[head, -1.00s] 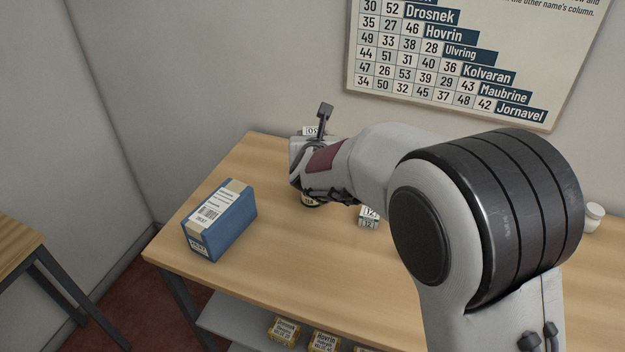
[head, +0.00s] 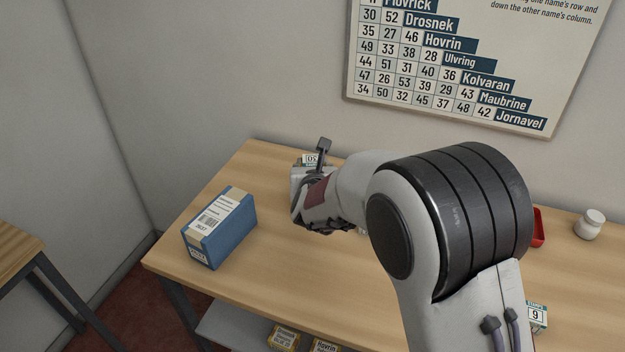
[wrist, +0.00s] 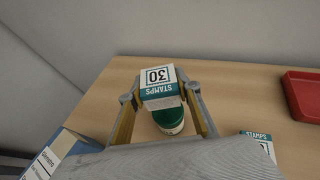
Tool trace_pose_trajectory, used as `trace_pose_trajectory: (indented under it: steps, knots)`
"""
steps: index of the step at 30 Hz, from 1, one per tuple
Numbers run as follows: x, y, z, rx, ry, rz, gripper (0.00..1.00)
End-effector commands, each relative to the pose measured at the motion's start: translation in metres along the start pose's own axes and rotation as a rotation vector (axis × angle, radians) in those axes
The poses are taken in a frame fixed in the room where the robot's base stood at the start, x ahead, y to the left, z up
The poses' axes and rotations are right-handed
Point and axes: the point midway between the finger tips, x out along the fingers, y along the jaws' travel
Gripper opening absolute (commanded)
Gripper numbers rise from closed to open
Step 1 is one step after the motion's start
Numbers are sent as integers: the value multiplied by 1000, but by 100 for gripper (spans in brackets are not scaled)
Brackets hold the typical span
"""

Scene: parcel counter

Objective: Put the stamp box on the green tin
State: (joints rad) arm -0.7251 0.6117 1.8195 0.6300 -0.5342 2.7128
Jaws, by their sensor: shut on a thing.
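The stamp box (wrist: 158,78), white and teal and marked 30, is between the fingers of my gripper (wrist: 159,95) in the wrist view. My gripper is shut on it. The green tin (wrist: 168,119), with a green lid and pale label, shows directly below the box between the fingers. The box overlaps the lid in this view, and I cannot tell whether they touch. In the head view, part of the stamp box (head: 311,159) shows behind my gripper (head: 318,200); the tin is hidden there by the gripper.
A blue parcel (head: 219,230) stands at the counter's left. Another stamp box (wrist: 258,143) stands near the tin. A red tray (wrist: 305,92) lies to the right. A white jar (head: 590,224) and a box marked 9 (head: 537,316) are farther right in the head view.

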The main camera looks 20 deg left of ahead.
Motion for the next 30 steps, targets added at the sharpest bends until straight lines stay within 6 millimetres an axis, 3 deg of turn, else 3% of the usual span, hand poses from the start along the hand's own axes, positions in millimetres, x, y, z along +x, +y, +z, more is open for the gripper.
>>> trace_pose_trajectory:
  steps: [14, 25, 30]
  knots:
    - [4, 0, -8, 0, -1, -1, 11]
    - [16, 0, -37, -1, 0, -1, 11]
    - [18, 0, -42, 0, -1, 0, 11]
